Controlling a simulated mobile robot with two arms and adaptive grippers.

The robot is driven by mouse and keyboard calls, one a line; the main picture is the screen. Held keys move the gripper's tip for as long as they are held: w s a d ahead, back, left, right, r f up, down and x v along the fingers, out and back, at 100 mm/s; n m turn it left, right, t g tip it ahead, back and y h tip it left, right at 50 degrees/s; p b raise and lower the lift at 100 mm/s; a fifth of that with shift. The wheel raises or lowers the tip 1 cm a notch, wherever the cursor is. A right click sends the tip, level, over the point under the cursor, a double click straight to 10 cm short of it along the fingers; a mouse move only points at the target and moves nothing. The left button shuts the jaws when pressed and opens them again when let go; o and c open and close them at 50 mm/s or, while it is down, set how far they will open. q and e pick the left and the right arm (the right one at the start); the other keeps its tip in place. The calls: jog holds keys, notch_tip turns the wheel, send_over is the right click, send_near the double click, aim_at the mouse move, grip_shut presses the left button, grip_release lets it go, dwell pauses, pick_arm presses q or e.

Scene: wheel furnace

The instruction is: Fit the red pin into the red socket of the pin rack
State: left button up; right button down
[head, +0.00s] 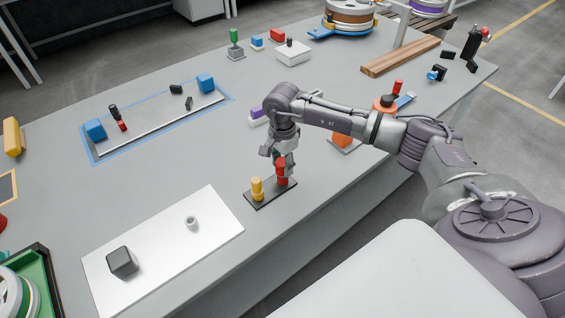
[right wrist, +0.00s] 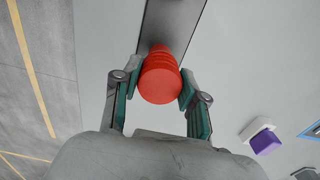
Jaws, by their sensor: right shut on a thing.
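The red pin (head: 281,172) is upright over the right end of the dark pin rack (head: 270,196). My right gripper (head: 279,158) points down and is shut on the red pin. In the right wrist view the round red top (right wrist: 160,85) sits between the two fingertips, and the dark rack strip (right wrist: 171,24) runs beyond it. A yellow pin (head: 257,188) stands at the rack's left end. The red socket is hidden under the red pin, and I cannot tell whether the pin's lower end is inside it. My left gripper is not in view.
A white board (head: 165,255) with a dark cube (head: 122,262) and small grey cup (head: 191,222) lies left of the rack. A purple-and-white block (head: 258,115) stands behind my right gripper. The table's front edge is close to the rack.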

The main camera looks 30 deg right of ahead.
jog(key=shift+f+b, duration=0.3)
jog(key=shift+f, duration=0.15)
jog(key=c, duration=0.5)
grip_release()
jog(key=shift+c, duration=0.2)
